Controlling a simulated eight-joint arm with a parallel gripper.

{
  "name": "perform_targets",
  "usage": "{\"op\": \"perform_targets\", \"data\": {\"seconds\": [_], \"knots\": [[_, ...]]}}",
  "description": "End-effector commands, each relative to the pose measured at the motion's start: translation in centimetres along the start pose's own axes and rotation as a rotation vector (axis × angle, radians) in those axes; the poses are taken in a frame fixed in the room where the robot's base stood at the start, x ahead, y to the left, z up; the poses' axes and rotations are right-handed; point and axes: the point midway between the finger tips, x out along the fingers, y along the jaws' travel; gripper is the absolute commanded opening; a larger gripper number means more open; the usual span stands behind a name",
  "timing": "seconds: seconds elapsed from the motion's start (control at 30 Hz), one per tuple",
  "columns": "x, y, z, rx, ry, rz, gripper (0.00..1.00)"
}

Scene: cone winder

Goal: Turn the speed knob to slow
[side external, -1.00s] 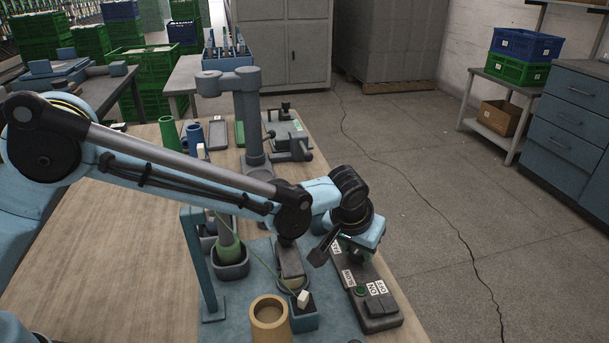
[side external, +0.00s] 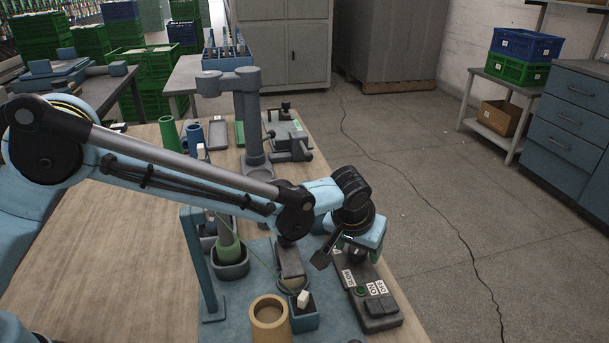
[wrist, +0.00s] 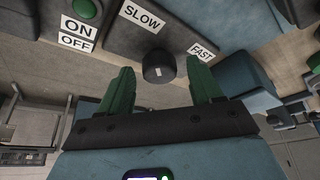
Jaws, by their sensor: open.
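The speed knob (wrist: 158,67) is a dark round knob with a small white mark, on the grey control panel (side external: 368,279). In the wrist view it sits between the SLOW label (wrist: 142,17) and the FAST label (wrist: 202,52). I cannot tell clearly which label the mark points at. My gripper (wrist: 160,68) is open, with one green finger on either side of the knob and gaps to both. In the side view my gripper (side external: 357,248) is over the panel's far half, and the SLOW label (side external: 348,275) shows just nearer.
ON and OFF labels (wrist: 77,34) and a green button (wrist: 86,9) lie on the panel near SLOW. Left of the panel are a tan cup (side external: 269,315), a blue block with a white piece (side external: 303,312), and a green cone (side external: 229,247) with yarn. Floor is free to the right.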

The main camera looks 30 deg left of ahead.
Motion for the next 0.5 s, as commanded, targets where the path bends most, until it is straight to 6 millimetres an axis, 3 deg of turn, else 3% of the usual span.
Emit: {"op": "perform_targets", "data": {"seconds": [0.27,0.5], "knots": [[-1.0,0.0,0.0,0.001,0.001,0.001,0.64],[-5.0,0.0,0.0,0.001,0.001,0.0,0.64]]}}
